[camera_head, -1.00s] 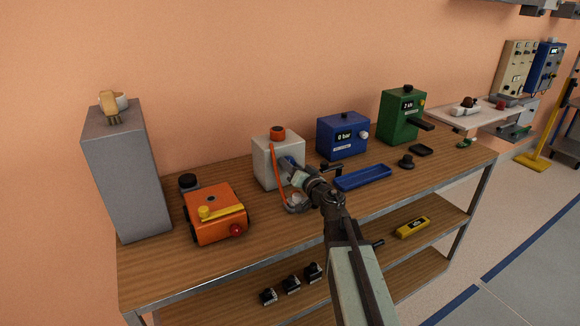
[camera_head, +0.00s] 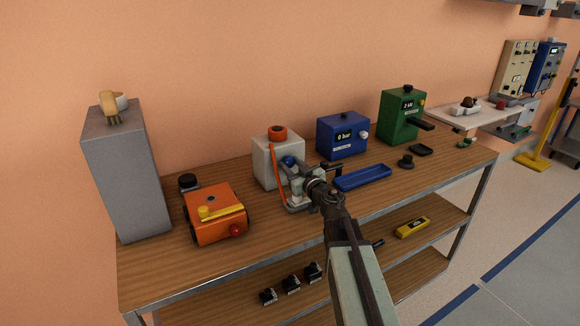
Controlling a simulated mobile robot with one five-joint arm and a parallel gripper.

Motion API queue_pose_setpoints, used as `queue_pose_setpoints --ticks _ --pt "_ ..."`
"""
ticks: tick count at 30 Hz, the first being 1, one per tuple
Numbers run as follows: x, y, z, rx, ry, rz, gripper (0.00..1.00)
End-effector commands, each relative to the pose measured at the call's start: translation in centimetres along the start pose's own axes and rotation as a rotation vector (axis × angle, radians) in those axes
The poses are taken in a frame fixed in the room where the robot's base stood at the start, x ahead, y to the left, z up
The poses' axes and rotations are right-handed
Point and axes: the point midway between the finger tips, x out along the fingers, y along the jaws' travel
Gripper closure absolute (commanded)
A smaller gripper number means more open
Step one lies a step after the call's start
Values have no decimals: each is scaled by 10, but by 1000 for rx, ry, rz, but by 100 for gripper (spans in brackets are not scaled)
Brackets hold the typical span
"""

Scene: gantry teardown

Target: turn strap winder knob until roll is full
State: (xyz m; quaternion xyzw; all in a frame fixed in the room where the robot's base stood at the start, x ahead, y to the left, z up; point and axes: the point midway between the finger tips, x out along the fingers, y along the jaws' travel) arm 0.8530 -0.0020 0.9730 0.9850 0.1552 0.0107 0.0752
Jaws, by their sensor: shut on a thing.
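The strap winder is a white box (camera_head: 265,166) on the wooden bench, with an orange roll (camera_head: 277,133) on top. An orange strap (camera_head: 277,172) runs from the roll down the box's front to the bench top. A blue knob (camera_head: 288,161) sits on the box's front right part. My gripper (camera_head: 292,166) is at this knob, shut on it, and partly hides it. My arm reaches in from the lower right and covers the bench just right of the box.
An orange machine (camera_head: 213,218) with a yellow handle stands to the left. A blue box (camera_head: 343,138), a blue tray (camera_head: 362,178) and a green box (camera_head: 401,120) stand to the right. A tall grey block (camera_head: 127,170) is at the far left.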

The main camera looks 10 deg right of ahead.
Motion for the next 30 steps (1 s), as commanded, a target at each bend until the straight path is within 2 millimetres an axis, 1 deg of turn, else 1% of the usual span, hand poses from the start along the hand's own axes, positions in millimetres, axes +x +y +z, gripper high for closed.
queue_pose_setpoints --ticks 16,17,18,19,30 --pt "0 1 -1 -19 1 2 100" --pt "0 1 -1 -19 1 2 58" --pt "0 1 -1 -20 1 2 46" --pt "0 1 -1 -20 1 2 41" --pt "-2 0 0 -22 1 0 41"
